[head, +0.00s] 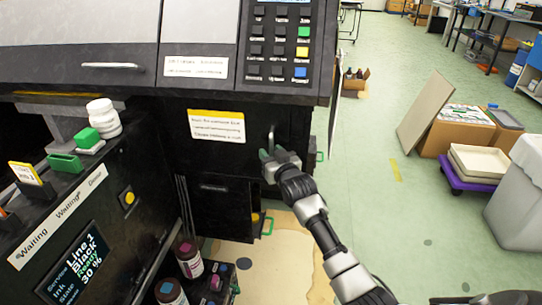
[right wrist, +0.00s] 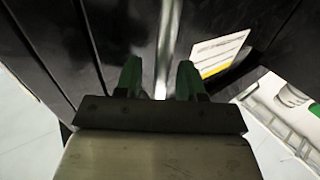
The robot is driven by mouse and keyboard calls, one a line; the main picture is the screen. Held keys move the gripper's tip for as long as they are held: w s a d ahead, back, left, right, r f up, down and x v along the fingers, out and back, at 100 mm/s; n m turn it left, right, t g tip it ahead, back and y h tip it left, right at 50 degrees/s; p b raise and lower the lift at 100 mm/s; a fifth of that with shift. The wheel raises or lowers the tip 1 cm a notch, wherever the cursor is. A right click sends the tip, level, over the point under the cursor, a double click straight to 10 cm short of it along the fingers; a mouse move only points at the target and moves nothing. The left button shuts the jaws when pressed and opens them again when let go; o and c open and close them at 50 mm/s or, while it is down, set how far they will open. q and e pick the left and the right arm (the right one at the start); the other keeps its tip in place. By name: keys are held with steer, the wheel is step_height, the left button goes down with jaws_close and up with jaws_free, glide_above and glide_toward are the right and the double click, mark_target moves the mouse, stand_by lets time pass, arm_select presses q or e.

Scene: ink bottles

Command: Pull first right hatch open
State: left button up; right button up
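The hatch (head: 225,158) is a black panel on the right front of the dark machine, below the keypad. It looks shut. A yellow-and-white label (head: 216,126) is on it, and a slim upright metal handle (head: 271,133) is near its right edge. My right gripper (head: 266,155) is at the lower part of this handle. In the right wrist view the metal handle bar (right wrist: 164,60) runs between the two green fingertips (right wrist: 160,82), with a gap visible on both sides. The fingers look open around it. My left gripper is not in view.
A white bottle (head: 103,118) is on the machine's left ledge.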

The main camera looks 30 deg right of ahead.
steer(key=shift+w, duration=0.15)
steer(key=shift+c, duration=0.5)
jaws_close()
